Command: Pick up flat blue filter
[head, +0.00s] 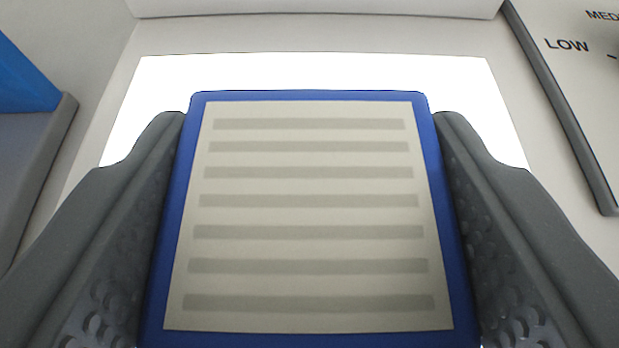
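The flat blue filter (308,215) fills the middle of the head view. It has a blue frame and a pale face with several grey horizontal stripes. My gripper (310,125) has one dark grey finger along the filter's left edge and one along its right edge. Both fingers appear to touch the blue frame, so the gripper looks shut on the filter. The filter's near edge is cut off at the bottom of the view. What lies directly beneath the filter is hidden.
A bright white panel (310,72) lies behind the filter on a pale surface. A pale wall (310,8) stands at the back. At the left is a blue object (22,78) beside a grey edge. At the right is a panel (585,90) marked "LOW" with a dark raised edge.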

